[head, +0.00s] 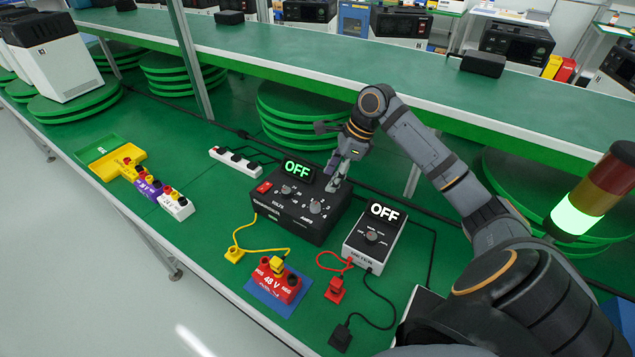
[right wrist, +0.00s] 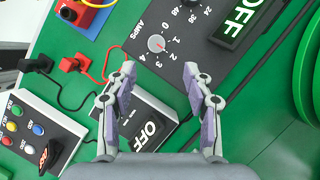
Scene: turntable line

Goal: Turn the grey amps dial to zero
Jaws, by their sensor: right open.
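The grey amps dial (head: 315,207) is the right-hand knob on top of the black power supply (head: 285,215). In the right wrist view the dial (right wrist: 156,43) has numbers around one side; a small red mark shows on it, but I cannot surely read its setting. My right gripper (head: 337,182) is over the supply's right back part. In the right wrist view its fingers (right wrist: 159,72) are spread and empty, with the dial just beyond the tips and roughly centred between them; no contact shows. The supply's display (head: 298,170) reads OFF. My left gripper is out of view.
The volts dial (head: 287,190) and red switch (head: 264,187) share the supply's top. A meter (head: 362,252) reading OFF stands right of it. A red 48 V block (head: 284,290), plugs and loose cables lie in front. A shelf (head: 300,60) runs behind.

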